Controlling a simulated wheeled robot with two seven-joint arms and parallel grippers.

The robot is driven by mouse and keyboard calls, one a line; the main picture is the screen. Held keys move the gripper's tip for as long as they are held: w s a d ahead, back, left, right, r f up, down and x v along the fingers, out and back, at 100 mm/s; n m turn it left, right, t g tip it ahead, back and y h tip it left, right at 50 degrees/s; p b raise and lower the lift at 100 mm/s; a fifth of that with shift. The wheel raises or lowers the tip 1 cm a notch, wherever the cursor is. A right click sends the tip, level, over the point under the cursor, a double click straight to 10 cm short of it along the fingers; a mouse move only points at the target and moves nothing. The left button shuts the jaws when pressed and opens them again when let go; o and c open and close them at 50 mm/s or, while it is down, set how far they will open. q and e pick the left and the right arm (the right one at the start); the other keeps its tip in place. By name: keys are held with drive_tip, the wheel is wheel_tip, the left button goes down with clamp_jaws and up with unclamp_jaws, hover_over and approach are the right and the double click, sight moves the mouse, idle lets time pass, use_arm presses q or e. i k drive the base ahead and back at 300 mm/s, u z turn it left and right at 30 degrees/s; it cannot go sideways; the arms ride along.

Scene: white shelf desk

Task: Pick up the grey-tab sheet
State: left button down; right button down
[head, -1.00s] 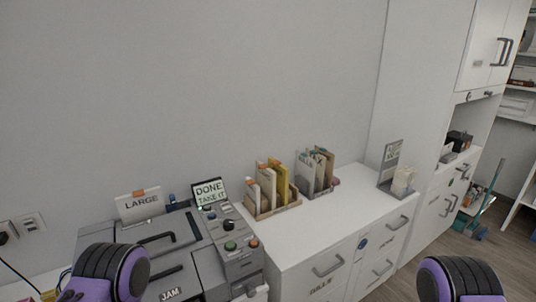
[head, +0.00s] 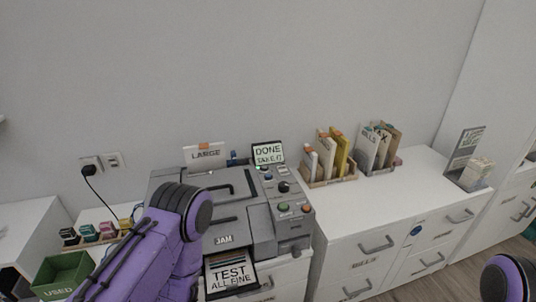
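I cannot pick out a grey tab for certain on any sheet. A printed sheet reading "TEST ALL FINE" (head: 231,277) lies at the front of the grey printer (head: 238,222), partly hidden by my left arm. Upright sheets and folders with coloured tabs stand in a left holder (head: 331,181) and a right holder (head: 384,166) on the white cabinet. Their tabs are too small to read surely. My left arm crosses the lower left, and its gripper is out of view. Only a part of my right arm shows at the lower right corner; its gripper is out of view.
A sign "DONE TAKE IT" (head: 268,153) and a card "LARGE" (head: 205,156) stand behind the printer. A green bin marked "USED" (head: 65,270) and small coloured items (head: 90,233) are at left. The white cabinet top (head: 400,198) is clear in front of the holders.

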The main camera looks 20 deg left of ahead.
sight(229, 270)
drive_tip(key=u, duration=1)
